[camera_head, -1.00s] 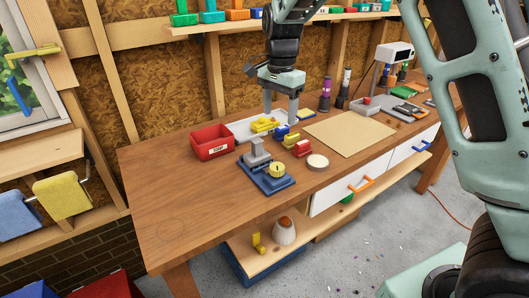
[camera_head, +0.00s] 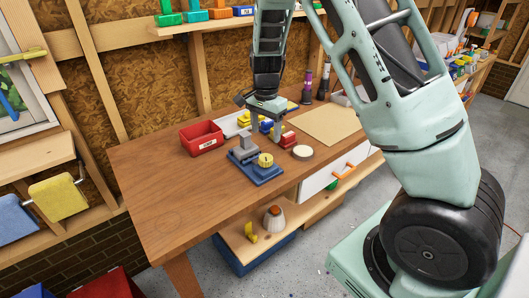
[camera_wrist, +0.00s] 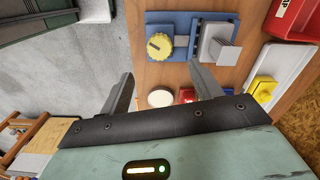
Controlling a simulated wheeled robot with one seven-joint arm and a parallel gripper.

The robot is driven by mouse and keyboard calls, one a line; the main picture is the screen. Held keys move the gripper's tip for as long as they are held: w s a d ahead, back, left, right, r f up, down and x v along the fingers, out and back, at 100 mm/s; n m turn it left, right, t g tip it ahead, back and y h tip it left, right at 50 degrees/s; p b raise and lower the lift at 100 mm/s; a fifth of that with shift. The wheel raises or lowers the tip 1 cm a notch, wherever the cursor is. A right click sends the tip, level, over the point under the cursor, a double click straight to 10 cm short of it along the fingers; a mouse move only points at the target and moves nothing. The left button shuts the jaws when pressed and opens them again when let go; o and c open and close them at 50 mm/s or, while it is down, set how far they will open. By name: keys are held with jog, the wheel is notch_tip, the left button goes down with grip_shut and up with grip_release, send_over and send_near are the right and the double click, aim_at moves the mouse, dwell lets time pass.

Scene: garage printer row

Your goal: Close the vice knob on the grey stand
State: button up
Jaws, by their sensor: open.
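The vice is a blue base (camera_head: 268,178) on the wooden bench, with a grey stand (camera_head: 243,150) and a round yellow knob (camera_head: 265,160) on it. In the wrist view the yellow knob (camera_wrist: 159,46) has a dark mark across its face, and the grey stand (camera_wrist: 212,45) is to its right. My gripper (camera_head: 267,131) is open and empty, just behind the vice in the head view. In the wrist view my open fingers (camera_wrist: 162,82) lie below the knob in the picture, apart from it.
A red bin (camera_head: 201,138) stands left of the vice. Yellow, blue and red blocks (camera_head: 288,139) and a round pale disc (camera_head: 303,152) sit close behind and right. A tan mat (camera_head: 330,124) lies farther right. The bench's left part is clear.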

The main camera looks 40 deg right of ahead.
aim_at(266, 157)
notch_tip(266, 157, down, 10)
jog(key=shift+r+p, duration=0.25)
jog(key=shift+p, duration=0.45)
jog(key=c, duration=1)
